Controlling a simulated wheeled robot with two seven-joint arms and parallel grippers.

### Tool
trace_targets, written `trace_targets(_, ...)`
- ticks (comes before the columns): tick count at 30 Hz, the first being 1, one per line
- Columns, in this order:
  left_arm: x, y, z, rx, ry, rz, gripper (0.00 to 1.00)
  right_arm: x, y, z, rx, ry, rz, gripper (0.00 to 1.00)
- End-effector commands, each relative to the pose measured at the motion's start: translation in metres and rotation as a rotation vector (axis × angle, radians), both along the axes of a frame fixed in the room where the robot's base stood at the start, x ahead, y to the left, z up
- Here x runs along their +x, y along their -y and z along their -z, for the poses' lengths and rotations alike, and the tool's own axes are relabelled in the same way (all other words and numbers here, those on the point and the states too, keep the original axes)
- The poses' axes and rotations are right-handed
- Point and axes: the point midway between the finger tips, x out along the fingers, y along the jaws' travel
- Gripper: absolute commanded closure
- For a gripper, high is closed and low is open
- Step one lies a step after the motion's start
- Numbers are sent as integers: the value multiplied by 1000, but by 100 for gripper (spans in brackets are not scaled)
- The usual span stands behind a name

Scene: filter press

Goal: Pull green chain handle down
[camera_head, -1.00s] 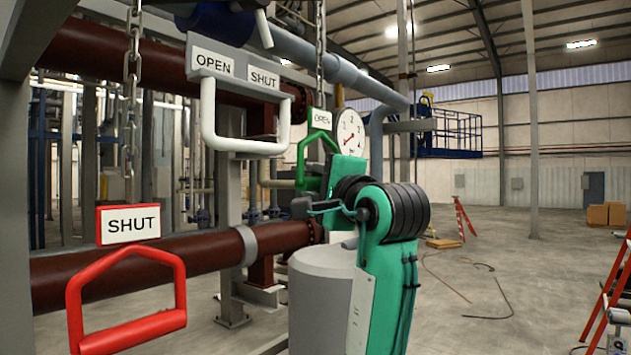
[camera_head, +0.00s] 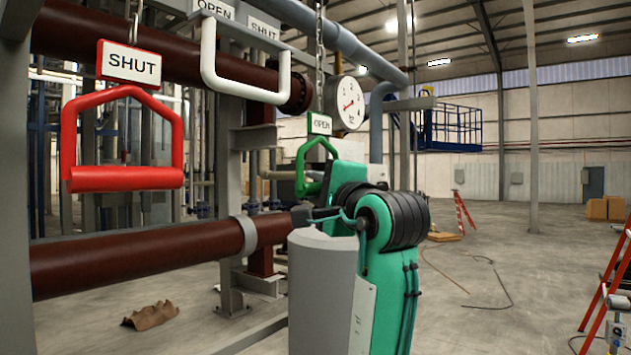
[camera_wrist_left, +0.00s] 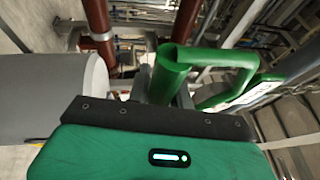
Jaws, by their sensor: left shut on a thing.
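The green handle (camera_head: 303,165) hangs under a small OPEN sign (camera_head: 319,123) on a chain (camera_head: 319,55), beside the gauge. My left gripper (camera_head: 318,188) is shut on this handle; my own green arm and wrist partly hide the grip. In the left wrist view the handle (camera_wrist_left: 215,62) rises just beyond the dark edge of my gripper. My right gripper is not in view.
A fixed white handle (camera_head: 245,90) sits between the two chain handles. A round gauge (camera_head: 345,103) is just right of the green handle's chain. Brown pipes (camera_head: 140,258) run behind.

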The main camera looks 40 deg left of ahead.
Motion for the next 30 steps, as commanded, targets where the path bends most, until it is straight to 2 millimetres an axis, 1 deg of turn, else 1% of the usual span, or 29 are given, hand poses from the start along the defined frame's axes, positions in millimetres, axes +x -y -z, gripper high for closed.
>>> trace_targets(1,0,0,18,-4,-2,1,100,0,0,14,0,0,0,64)
trace_targets(6,0,0,48,-5,-3,1,100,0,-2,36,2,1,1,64)
trace_targets(9,0,0,61,-4,-2,1,100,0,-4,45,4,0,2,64)
trace_targets(12,0,0,66,-4,-1,0,100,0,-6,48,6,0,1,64)
trace_targets(21,0,0,68,-8,-4,-1,100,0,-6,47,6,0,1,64)
trace_targets(22,0,0,69,-8,-5,-1,74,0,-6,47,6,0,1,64)
trace_targets(23,0,0,69,-8,-5,-1,69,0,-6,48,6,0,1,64)
trace_targets(24,0,0,69,-7,-5,-1,61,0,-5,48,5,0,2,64)
trace_targets(25,0,0,68,-7,-5,-1,57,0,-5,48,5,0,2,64)
trace_targets(30,0,0,66,-3,-3,-1,57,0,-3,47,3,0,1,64)
